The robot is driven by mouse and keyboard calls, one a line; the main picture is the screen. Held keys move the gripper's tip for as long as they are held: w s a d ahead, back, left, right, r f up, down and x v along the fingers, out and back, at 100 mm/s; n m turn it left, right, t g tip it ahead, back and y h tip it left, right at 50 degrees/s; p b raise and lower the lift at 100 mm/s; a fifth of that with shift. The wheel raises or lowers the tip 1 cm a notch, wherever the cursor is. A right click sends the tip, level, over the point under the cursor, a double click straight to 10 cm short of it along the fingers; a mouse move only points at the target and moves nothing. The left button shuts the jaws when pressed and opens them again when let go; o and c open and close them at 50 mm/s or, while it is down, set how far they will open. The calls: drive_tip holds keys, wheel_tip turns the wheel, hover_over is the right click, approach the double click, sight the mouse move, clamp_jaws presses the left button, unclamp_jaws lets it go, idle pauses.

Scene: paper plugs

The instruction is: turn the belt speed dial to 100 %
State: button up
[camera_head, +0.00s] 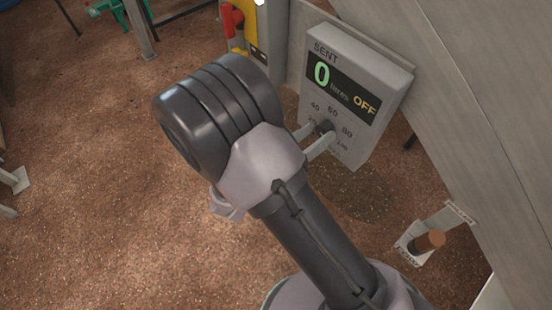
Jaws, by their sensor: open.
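The belt speed dial (324,127) is a small dark knob on the lower part of a grey control box (380,60). Numbers including 40, 60 and 80 ring it, and the marks at its lower side are small and partly hidden. The dial's pointer is too small to read.
A yellow panel with a red part (232,19) stands left of the box. A large grey metal wall (475,110) rises at the right. A brown-topped handle (429,240) on a pale bracket is at the lower right.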

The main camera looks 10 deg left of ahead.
drive_tip(key=p+v, duration=0.3)
drive_tip(key=v, duration=1.2)
drive_tip(key=shift+s+a, duration=0.2)
drive_tip(key=shift+s, duration=0.05)
drive_tip(key=s+d+r+m+g+y, duration=0.25)
drive_tip(key=d+r+g, duration=0.25)
drive_tip(key=d+g, duration=0.35)
drive_tip(key=s+d+r+m+g+y, duration=0.1)
drive_tip(key=d+r+g+y, duration=0.2)
drive_tip(key=d+r+g, duration=0.5)
wheel_tip(320, 180, up, 6)
drive_tip(key=d+t+y, duration=0.2)
drive_tip(key=t+y, duration=0.5)
drive_tip(key=t, duration=0.1)
drive_tip(key=shift+d+n, duration=0.3)
drive_tip(key=shift+n, duration=0.15)
